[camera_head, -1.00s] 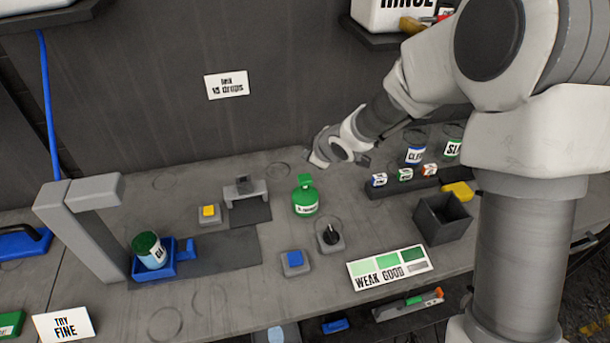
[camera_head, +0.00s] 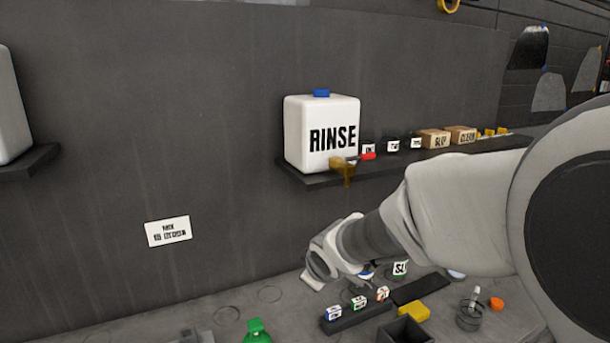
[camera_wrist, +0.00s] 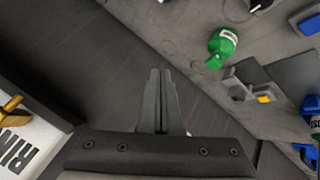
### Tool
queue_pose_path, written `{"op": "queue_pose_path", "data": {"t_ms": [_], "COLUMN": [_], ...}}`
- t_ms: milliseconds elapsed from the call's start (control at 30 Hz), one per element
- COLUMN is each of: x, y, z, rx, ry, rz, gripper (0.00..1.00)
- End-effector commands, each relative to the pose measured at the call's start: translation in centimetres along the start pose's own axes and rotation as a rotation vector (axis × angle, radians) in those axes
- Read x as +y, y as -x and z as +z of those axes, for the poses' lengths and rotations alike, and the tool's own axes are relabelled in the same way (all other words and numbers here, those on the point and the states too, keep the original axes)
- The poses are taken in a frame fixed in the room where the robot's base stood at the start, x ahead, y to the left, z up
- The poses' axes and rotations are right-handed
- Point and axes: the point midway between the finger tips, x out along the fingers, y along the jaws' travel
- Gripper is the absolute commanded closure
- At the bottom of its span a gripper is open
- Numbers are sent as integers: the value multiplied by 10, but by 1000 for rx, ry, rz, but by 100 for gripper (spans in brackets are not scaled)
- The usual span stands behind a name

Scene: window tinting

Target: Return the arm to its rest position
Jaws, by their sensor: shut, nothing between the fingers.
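My arm reaches in from the right in the head view. Its wrist (camera_head: 335,255) hangs over the back of the bench, in front of the grey wall; the fingertips are hard to make out there. In the wrist view my gripper (camera_wrist: 160,75) shows its two dark fingers together, with nothing between them. The fingers point toward the wall and the bench's back edge and touch nothing that I can see. A green bottle (camera_wrist: 222,45) stands on the bench apart from them; its top also shows at the bottom of the head view (camera_head: 257,332).
A shelf (camera_head: 300,178) carries a white RINSE container (camera_head: 321,135) and small boxes, just above and behind my forearm. The container also shows at the wrist view's left (camera_wrist: 28,140). A dark rack (camera_head: 357,318), yellow block (camera_head: 413,312) and open dark box (camera_head: 405,331) lie below my arm.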

Motion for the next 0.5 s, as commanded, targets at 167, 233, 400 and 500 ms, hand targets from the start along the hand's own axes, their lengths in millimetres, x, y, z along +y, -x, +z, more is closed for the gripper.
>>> {"op": "queue_pose_path", "data": {"t_ms": [167, 233, 400, 500], "x": [20, 22, 11, -2], "y": [67, 91, 145, 174], "z": [44, 61, 101, 122], "rx": [-98, -132, -196, -223], "ry": [-207, -293, -502, -624], "rz": [63, 76, 90, 84], "gripper": [100, 100, 100, 100]}}
